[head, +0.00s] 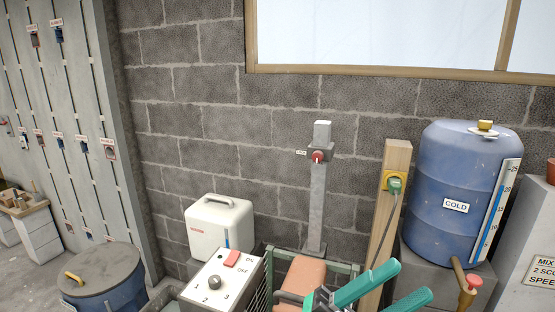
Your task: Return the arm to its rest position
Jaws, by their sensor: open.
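My gripper (409,281) is at the bottom edge, right of centre. Its two teal ribbed fingers stand apart and point up and to the right, with nothing between them. The dark body behind the fingers is partly cut off by the bottom edge. The rest of the arm is mostly out of view. In the picture, the fingers lie in front of the foot of a wooden post (395,160) and below the blue COLD barrel (450,190). I cannot tell whether they touch anything.
A white control box (222,280) with a knob and red switch, and a pinkish-brown block (303,275), stand left of the gripper. Behind are a white canister (219,228) and a grey post (319,200). A lidded blue bin (112,295) stands at lower left.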

